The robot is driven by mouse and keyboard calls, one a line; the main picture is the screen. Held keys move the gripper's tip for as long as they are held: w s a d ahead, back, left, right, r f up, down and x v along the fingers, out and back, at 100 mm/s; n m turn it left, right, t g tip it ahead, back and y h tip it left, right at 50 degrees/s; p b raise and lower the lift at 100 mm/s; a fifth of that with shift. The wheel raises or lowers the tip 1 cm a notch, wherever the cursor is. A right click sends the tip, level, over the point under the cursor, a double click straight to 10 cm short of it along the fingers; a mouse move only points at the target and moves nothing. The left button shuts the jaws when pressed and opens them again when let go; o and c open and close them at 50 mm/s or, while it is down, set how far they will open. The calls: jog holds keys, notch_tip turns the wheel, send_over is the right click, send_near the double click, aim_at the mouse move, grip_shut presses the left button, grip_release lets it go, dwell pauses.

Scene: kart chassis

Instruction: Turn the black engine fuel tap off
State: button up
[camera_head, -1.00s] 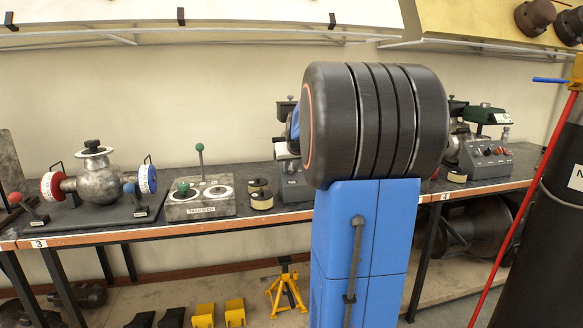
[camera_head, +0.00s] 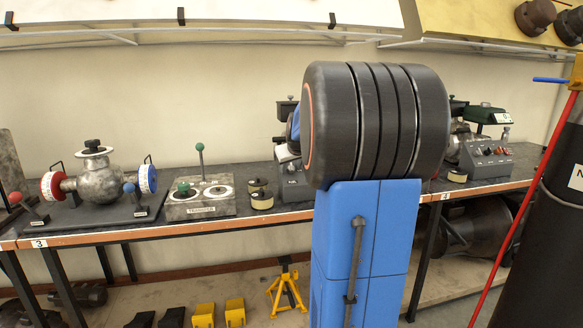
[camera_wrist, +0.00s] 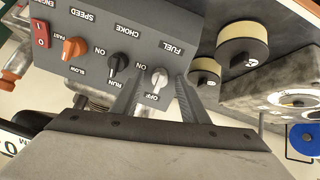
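The wrist view shows a grey control panel (camera_wrist: 110,30) lettered FUEL, CHOKE and SPEED. The fuel tap (camera_wrist: 158,76) is a pale grey-white knob with ON and OFF labels beside it. Its long side runs roughly up and down in the picture, its lower end near OFF. My gripper (camera_wrist: 160,92) is open, one finger on each side of the tap. I cannot tell whether either finger touches it. In the head view, the engine with a black cap (camera_head: 287,108) stands on the bench, partly hidden by my arm; the tap cannot be made out there.
A black choke knob (camera_wrist: 117,62) sits close beside my left finger. An orange speed knob (camera_wrist: 75,48) and a red switch (camera_wrist: 40,33) are farther left. Round tins (camera_wrist: 243,44) and a grey lever box (camera_head: 201,199) stand beside the engine. A green-topped engine (camera_head: 487,116) stands to the right.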

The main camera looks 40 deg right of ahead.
jog(key=v, duration=1.7)
jog(key=shift+r, duration=0.2)
jog(key=shift+a, duration=0.15)
